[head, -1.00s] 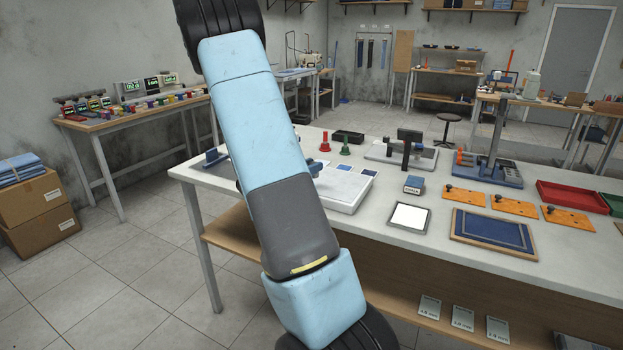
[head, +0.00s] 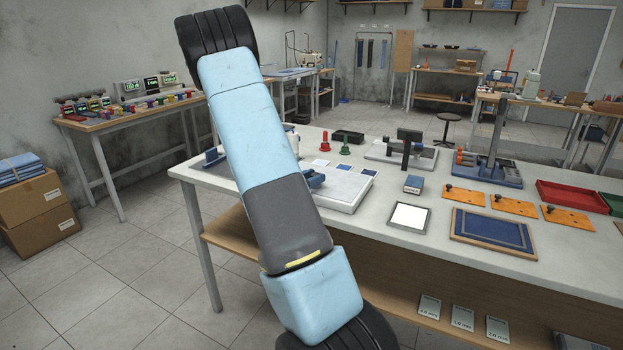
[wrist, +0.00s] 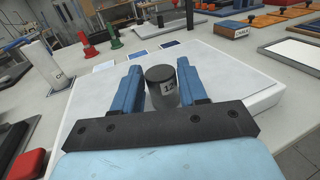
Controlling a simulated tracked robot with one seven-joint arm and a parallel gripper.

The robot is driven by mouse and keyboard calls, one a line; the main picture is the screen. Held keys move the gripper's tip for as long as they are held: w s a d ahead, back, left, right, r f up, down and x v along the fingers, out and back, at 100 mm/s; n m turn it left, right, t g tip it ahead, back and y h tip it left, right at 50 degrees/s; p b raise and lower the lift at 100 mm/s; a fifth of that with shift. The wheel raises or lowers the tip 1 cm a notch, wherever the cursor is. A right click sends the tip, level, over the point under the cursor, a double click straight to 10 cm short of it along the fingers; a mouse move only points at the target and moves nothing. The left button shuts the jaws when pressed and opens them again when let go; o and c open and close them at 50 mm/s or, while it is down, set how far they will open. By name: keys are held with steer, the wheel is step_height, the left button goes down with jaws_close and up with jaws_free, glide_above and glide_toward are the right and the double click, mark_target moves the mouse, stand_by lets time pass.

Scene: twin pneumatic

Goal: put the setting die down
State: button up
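In the head view, a blue finger of my gripper (head: 314,180) shows above the slab (head: 345,192), and my arm hides the die.
Red (head: 324,142) and green (head: 345,146) handled pieces stand behind the slab. A small blue box (head: 413,185) and a white-faced framed plate (head: 408,217) lie to its right. A white cylinder (wrist: 42,65) stands at left in the wrist view.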

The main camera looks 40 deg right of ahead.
steer(key=o, duration=0.3)
steer(key=shift+r, duration=0.1)
